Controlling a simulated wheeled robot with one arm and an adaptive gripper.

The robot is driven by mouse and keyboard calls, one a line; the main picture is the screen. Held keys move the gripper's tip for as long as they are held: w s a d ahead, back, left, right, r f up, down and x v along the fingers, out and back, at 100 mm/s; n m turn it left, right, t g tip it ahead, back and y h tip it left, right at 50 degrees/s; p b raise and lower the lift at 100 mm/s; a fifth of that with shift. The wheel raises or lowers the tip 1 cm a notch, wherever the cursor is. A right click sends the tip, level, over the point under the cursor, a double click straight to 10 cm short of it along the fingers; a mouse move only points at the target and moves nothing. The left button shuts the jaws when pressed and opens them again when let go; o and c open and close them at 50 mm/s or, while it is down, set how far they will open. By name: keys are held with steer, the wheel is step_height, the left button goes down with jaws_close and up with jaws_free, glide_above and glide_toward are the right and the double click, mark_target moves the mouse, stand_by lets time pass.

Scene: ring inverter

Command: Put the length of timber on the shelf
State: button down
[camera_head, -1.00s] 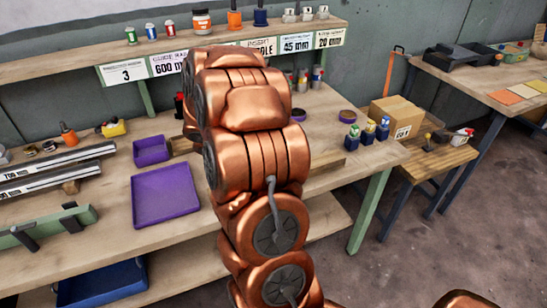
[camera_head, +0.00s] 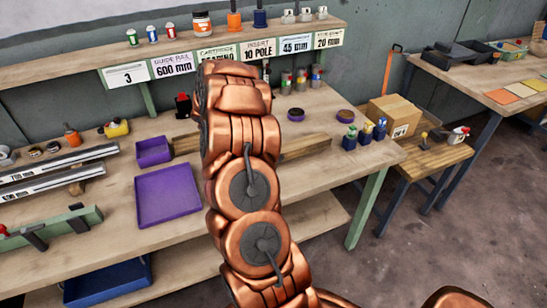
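The length of timber is a light brown bar on the workbench, partly hidden behind my arm. Its right part (camera_head: 305,147) shows right of the arm, and a brown piece in line with it shows left of the arm beside a small purple tray. The shelf (camera_head: 110,62) is the raised wooden board along the back of the bench, with labels on its front edge. My copper arm rises in front of the bench. My gripper is hidden behind the arm, so its fingers and any contact with the timber do not show.
On the bench are a large purple tray (camera_head: 168,195), a small purple tray (camera_head: 153,151), metal rails (camera_head: 60,170) and small bottles (camera_head: 365,133). Jars and small parts stand along the shelf. A cardboard box (camera_head: 393,115) sits on a side table at right.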

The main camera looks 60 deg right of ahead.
steer(key=shift+f+p, duration=0.7)
steer(key=shift+f, duration=1.05)
steer(key=shift+f, duration=0.1)
steer(key=c, duration=0.9)
jaws_free()
steer(key=o, duration=0.5)
